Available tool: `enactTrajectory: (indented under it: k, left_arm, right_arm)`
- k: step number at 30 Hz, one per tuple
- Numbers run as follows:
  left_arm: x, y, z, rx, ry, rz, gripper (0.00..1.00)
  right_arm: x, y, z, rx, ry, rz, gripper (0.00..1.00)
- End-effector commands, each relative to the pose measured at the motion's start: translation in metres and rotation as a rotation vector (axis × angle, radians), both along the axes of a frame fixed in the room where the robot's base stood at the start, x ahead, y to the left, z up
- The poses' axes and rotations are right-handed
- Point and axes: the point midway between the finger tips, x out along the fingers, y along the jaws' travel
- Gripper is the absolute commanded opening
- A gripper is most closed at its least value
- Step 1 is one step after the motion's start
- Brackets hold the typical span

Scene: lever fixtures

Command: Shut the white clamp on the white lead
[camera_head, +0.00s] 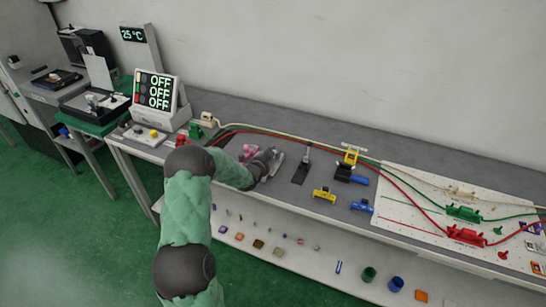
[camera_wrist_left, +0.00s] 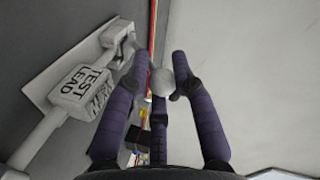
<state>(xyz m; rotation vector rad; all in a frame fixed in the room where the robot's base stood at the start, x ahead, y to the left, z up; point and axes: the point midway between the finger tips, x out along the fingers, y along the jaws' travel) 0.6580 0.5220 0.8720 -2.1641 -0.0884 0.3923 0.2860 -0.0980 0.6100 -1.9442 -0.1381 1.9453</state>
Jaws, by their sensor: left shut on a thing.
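My left gripper (camera_head: 264,160) is at the bench top, beside a pale clamp fixture (camera_head: 276,164) that its fingers partly hide. In the left wrist view, my gripper (camera_wrist_left: 161,78) has its purple fingers around a pale grey rounded knob (camera_wrist_left: 162,81), and it is shut on it. Left of the fingers is the white clamp body (camera_wrist_left: 112,38) on a white plate, with a white block marked TEST LEAD (camera_wrist_left: 82,88) and a thick white lead (camera_wrist_left: 35,140) running from it. My right gripper is not in view.
A black-based lever fixture (camera_head: 301,170) stands just right of my gripper. A pink object (camera_head: 250,150) is close behind the gripper. Cables run along the back.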

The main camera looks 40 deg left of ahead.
Motion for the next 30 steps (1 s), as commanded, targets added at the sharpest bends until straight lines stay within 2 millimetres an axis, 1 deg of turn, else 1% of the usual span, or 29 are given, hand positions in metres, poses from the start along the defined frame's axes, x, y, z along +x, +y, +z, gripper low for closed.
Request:
enactTrajectory:
  k: [1,14,15,17,18,26,30]
  left_arm:
    - [0.0027,-0.0018,0.0039,0.005,-0.014,-0.005,0.00]
    - [0.0029,-0.0017,0.0055,0.006,-0.020,-0.005,0.00]
    - [0.0030,-0.0016,0.0056,0.006,-0.020,-0.005,0.31]
    - [0.0028,-0.0017,0.0054,0.006,-0.019,-0.005,0.48]
    - [0.0027,-0.0015,0.0049,0.006,-0.019,-0.004,0.50]
    - [0.0009,-0.0008,0.0021,0.003,-0.013,-0.002,0.50]
    - [-0.0047,-0.0011,0.0033,0.003,-0.012,0.000,0.50]
  right_arm:
    - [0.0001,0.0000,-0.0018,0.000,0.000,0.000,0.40]
    - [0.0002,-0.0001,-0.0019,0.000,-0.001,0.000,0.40]
    - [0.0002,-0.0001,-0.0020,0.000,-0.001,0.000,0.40]
    - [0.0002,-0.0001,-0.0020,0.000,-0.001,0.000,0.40]
    - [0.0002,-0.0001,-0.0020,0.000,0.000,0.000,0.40]
    - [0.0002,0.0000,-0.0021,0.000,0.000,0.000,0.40]
    - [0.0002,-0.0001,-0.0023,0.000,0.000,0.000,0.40]
